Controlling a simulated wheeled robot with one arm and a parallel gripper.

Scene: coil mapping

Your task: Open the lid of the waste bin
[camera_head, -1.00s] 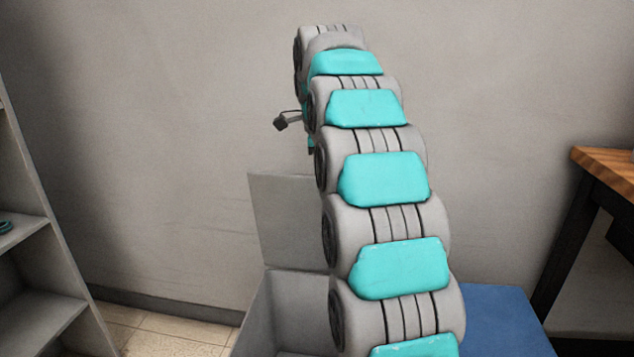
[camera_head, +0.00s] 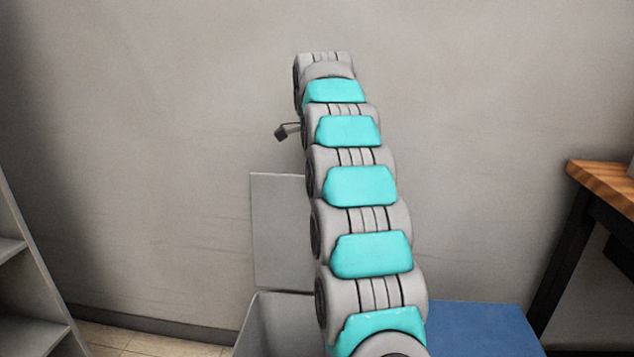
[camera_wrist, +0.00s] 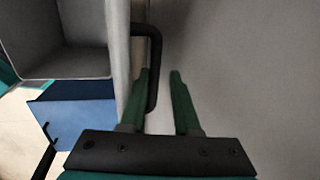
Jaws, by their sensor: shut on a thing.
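The grey waste bin (camera_head: 275,322) stands low in the head view, its right side hidden behind my arm. Its lid (camera_head: 277,230) stands up at the back of the bin, so the bin is open. In the wrist view the hollow inside of the bin (camera_wrist: 60,45) shows at upper left, beside the lid edge (camera_wrist: 119,60). A black bar handle (camera_wrist: 155,60) sticks out from the lid. My gripper (camera_wrist: 161,74) has its green fingers on either side of this handle, shut on it, with the handle close to the left finger. The fingertips are hidden in the head view.
A blue box (camera_head: 480,328) stands to the right of the bin; it also shows in the wrist view (camera_wrist: 75,112). A grey shelf (camera_head: 30,290) is at left and a wood-topped table (camera_head: 605,182) at right. The wall is close behind the lid.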

